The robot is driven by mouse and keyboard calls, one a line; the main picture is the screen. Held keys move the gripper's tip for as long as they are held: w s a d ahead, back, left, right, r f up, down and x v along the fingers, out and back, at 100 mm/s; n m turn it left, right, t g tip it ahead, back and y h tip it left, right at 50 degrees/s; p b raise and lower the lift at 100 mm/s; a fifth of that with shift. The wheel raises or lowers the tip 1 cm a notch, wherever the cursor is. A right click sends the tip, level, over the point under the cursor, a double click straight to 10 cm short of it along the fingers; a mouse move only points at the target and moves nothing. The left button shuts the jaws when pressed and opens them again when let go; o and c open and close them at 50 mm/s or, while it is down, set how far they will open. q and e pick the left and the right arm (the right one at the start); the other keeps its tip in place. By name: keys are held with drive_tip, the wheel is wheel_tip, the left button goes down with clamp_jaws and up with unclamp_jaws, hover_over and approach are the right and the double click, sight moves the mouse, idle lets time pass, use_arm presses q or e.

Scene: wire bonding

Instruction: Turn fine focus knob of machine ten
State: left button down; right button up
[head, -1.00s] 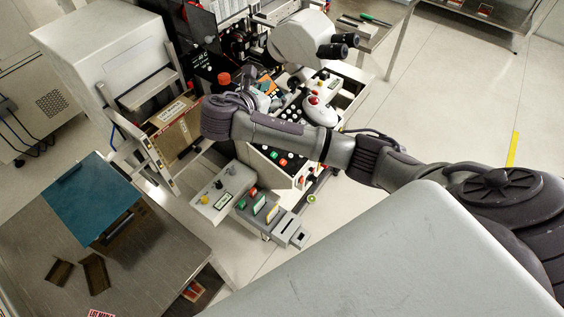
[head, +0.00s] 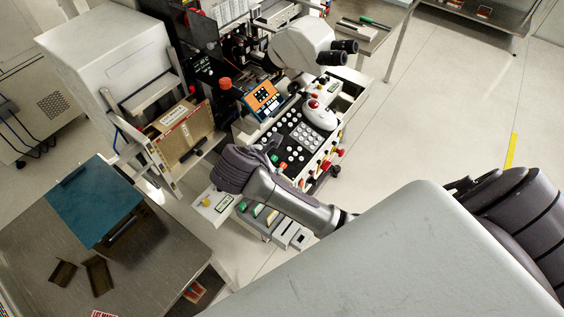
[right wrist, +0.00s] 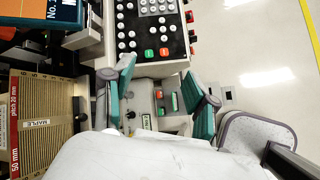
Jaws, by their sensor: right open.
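The machine before me has a white microscope (head: 300,45), an orange-faced display (head: 263,100) and a black key panel (head: 300,140). I cannot tell which part is the fine focus knob. My right gripper (head: 272,152) is at the panel's left front edge, mostly hidden behind its own wrist. In the right wrist view its teal-padded fingers (right wrist: 165,82) are apart with nothing held between them. Below them is a grey control box (right wrist: 160,105) with green and red buttons. The machine's number label (right wrist: 52,10) is cut off at the frame edge. My left gripper is not in view.
A metal table (head: 150,265) with a teal-topped box (head: 92,200) is at lower left. The floor (head: 430,110) to the right is clear.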

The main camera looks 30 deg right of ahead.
drive_tip(key=s+a+f+m+g+y, duration=0.1)
drive_tip(key=s+f+m+y, duration=0.3)
drive_tip(key=s, duration=0.5)
wheel_tip(320, 180, down, 4)
drive_tip(key=shift+a+r+m+b, duration=0.15)
drive_tip(key=shift+a+m+b, duration=0.2)
drive_tip(key=shift+m, duration=0.75)
